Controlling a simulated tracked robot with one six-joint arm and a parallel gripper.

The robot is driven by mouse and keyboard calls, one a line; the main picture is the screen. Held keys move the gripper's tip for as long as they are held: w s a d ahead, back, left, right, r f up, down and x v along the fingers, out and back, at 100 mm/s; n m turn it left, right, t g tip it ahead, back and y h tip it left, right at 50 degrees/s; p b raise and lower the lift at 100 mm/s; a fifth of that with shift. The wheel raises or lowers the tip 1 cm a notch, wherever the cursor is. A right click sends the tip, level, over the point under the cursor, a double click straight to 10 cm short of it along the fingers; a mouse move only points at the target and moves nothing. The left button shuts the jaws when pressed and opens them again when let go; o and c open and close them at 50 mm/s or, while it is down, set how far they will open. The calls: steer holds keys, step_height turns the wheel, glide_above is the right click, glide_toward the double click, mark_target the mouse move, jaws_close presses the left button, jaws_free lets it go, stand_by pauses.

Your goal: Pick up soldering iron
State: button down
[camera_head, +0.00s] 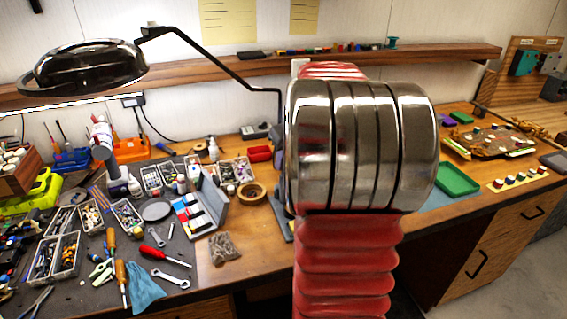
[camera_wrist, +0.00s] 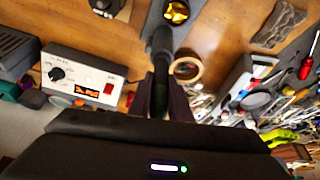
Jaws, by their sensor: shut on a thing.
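The soldering iron shows in the wrist view as a dark, slim handle (camera_wrist: 162,45) pointing up the picture from between the fingers. My gripper (camera_wrist: 160,92) is shut on it. The iron's lower part is hidden between the fingers, and its tip cannot be made out. In the head view my red and metal arm covers the middle, so the gripper and iron are hidden there.
A white soldering station (camera_wrist: 80,78) with a knob lies left of the gripper in the wrist view. A brass tip cleaner (camera_wrist: 176,12) and a tape roll (camera_wrist: 187,68) are close by. The bench's left side is crowded with tools. A lamp (camera_head: 85,68) overhangs it.

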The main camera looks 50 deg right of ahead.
step_height(320, 180, up, 18)
steer(key=shift+f, duration=0.15)
stand_by(0.3)
stand_by(0.6)
